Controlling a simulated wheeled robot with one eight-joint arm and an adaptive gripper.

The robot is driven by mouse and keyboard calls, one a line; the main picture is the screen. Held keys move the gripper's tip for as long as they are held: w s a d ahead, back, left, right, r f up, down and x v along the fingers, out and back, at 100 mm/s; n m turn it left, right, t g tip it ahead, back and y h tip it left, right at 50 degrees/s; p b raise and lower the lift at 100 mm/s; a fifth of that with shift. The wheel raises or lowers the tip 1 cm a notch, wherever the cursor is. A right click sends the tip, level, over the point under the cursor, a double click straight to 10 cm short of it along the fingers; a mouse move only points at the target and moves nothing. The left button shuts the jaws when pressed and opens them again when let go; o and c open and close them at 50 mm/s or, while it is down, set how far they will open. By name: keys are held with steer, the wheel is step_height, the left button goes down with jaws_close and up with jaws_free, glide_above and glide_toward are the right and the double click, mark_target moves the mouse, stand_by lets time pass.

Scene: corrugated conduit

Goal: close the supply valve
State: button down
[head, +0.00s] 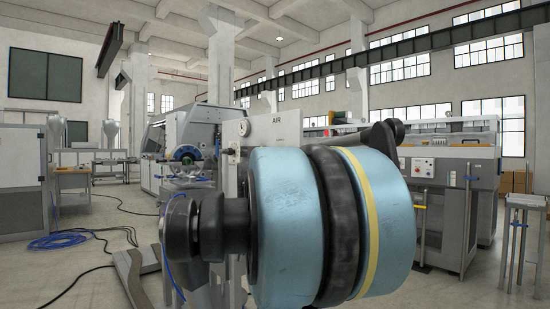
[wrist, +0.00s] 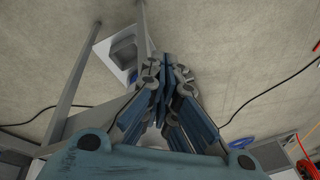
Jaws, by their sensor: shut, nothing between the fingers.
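A pale panel marked AIR (head: 288,125) stands behind my arm in the head view, with a round gauge (head: 244,128) at its upper left. My large blue arm link covers the panel's lower part. I cannot make out the supply valve in either view; it may be hidden behind my arm. My gripper (wrist: 165,76) shows in the wrist view with its blue-grey fingers drawn together. It is shut and empty, with concrete floor behind it. It cannot be made out in the head view.
A pale plate with a grey block (wrist: 124,48) and grey legs show beside the fingers in the wrist view. A coiled blue hose (head: 60,241) and black cables lie on the floor at left. A grey machine (head: 455,190) with railings stands at right.

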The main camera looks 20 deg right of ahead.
steer(key=w+d+r+m+t, duration=0.1)
steer(key=w+d+r+m, duration=0.1)
steer(key=w+d+r, duration=0.45)
steer(key=w+d+r+m+y, duration=0.1)
steer(key=w+r+m, duration=0.15)
steer(key=r, duration=0.75)
steer(key=w+d+r+m+t, duration=0.1)
steer(key=w+d+r, duration=0.3)
steer(key=w+r, duration=0.3)
steer(key=w+d+r+m+t, duration=0.1)
steer(key=w+d+r+m, duration=0.2)
steer(key=d+r, duration=0.55)
steer(key=w+d+r+m+t, duration=0.1)
steer(key=w+d+r+m, duration=0.15)
steer(key=d+r, duration=0.55)
steer(key=a+r+x, duration=0.1)
steer(key=a+x, duration=0.1)
steer(key=x, duration=1.1)
steer(key=shift+w+f, duration=0.35)
steer(key=shift+w, duration=0.25)
steer(key=shift+a+t, duration=0.2)
steer(key=shift+t, duration=0.1)
steer(key=shift+d+f+y, duration=0.1)
steer(key=shift+f+y, duration=0.1)
steer(key=shift+y, duration=0.1)
